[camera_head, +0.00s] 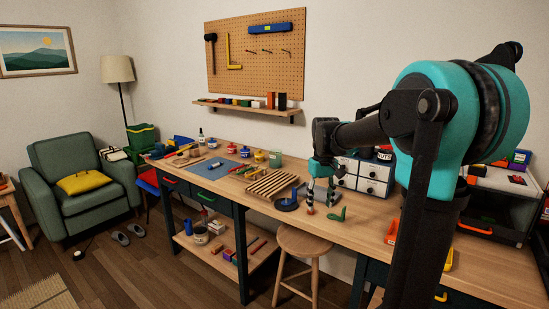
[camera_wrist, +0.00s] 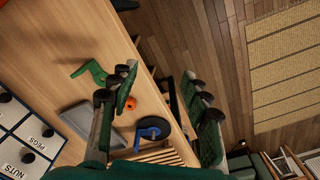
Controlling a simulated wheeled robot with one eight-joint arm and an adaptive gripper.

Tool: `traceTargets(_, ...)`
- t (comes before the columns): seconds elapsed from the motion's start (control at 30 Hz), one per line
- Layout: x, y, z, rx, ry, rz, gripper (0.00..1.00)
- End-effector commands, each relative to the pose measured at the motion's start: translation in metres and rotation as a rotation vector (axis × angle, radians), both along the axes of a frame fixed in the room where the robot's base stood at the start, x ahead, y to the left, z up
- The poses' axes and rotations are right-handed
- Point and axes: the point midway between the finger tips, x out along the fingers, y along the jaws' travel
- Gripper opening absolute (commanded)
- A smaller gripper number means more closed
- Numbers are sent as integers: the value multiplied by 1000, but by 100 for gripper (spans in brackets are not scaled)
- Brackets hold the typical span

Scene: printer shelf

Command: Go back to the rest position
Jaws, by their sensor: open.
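My gripper (camera_head: 320,197) is over the wooden workbench (camera_head: 235,185) in the head view, pointing down in front of the small white drawer unit (camera_head: 343,180). In the wrist view its two fingers (camera_wrist: 162,80) are spread wide apart, with nothing held between them. A green angled piece (camera_head: 337,214) lies on the bench just right of the gripper, and it also shows in the wrist view (camera_wrist: 90,72). A small orange-red item (camera_wrist: 130,103) shows by the left finger, partly hidden. My arm covers part of the bench at the right.
A dark round base with a blue part (camera_head: 287,203) and a slatted wooden rack (camera_head: 271,184) are left of the gripper. A stool (camera_head: 301,245) stands at the bench front. A printer shelf (camera_head: 500,205) is at the right. Floor (camera_head: 150,270) at the left is mostly clear.

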Motion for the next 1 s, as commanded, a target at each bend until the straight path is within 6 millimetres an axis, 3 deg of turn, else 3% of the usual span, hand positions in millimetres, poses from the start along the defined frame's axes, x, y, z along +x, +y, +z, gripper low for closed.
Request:
traceTargets(0.27,-25,-7,-23,6,-48,-41,48)
traceTargets(0.47,-58,-15,-51,12,-105,-89,48)
traceTargets(0.67,-112,-26,-96,27,-194,-162,48)
traceTargets(0.8,-163,-33,-136,41,-273,-229,48)
traceTargets(1.0,-206,-38,-168,56,-342,-284,48)
